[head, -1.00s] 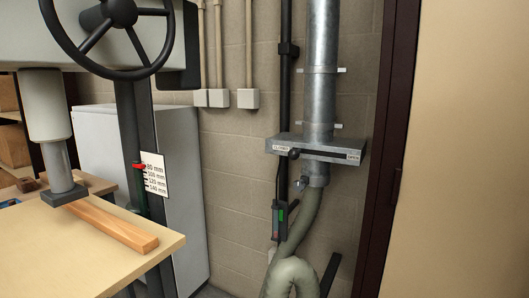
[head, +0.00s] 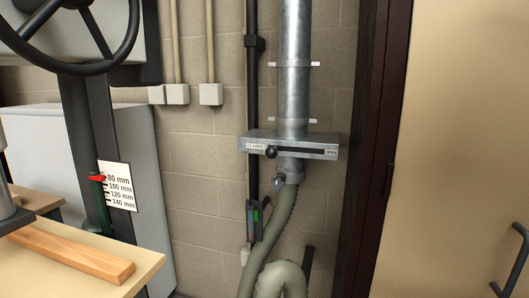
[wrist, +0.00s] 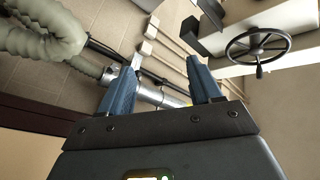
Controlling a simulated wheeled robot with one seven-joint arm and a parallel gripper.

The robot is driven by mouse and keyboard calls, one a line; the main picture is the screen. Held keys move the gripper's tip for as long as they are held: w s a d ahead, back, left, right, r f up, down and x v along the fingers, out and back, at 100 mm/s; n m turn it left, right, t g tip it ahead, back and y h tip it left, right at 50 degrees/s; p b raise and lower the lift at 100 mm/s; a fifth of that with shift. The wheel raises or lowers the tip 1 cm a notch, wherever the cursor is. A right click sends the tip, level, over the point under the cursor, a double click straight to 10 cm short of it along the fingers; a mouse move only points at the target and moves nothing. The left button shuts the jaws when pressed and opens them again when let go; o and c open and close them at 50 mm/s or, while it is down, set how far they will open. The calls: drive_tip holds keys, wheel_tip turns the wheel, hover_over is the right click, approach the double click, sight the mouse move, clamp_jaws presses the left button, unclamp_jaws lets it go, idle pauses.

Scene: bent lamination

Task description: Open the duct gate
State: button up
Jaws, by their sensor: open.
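The duct gate (head: 310,142) is a flat grey metal box across the vertical galvanised duct (head: 294,85) on the wall. A slot runs along its front, labelled CLOSED at the left and OPEN at the right. Its black knob (head: 271,152) sits at the CLOSED end. My gripper (wrist: 160,82) shows only in the wrist view, with two blue fingers spread and nothing between them. The metal duct (wrist: 168,97) shows behind and between the fingers, tilted in that view. My gripper is apart from the gate, and the knob cannot be made out there.
A press with a black handwheel (head: 70,30) and a table with a wooden strip (head: 75,252) stand at the left. A ribbed hose (head: 275,225) hangs below the gate. A tan panel (head: 455,120) with a dark handle fills the right. The wall before the gate looks clear.

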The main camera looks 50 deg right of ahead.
drive_tip(key=w+d+r+m+h, duration=0.4)
drive_tip(key=w+d+m+h, duration=0.25)
drive_tip(key=m, duration=0.25)
drive_tip(key=m+g+h+p, duration=0.1)
drive_tip(key=m+g+h, duration=0.9)
drive_tip(key=m, duration=2.3)
approach(270, 154)
drive_tip(key=d+r+g+y, duration=0.1)
drive_tip(key=w+d+r+g+y, duration=0.1)
drive_tip(key=r, duration=0.1)
drive_tip(key=w+d+r+g+y, duration=0.1)
drive_tip(key=g+y, duration=0.1)
drive_tip(key=shift+r, duration=0.2)
drive_tip(key=shift+p+x, duration=0.75)
drive_tip(key=shift+x, duration=3.1)
drive_tip(key=shift+w, duration=0.1)
clamp_jaws()
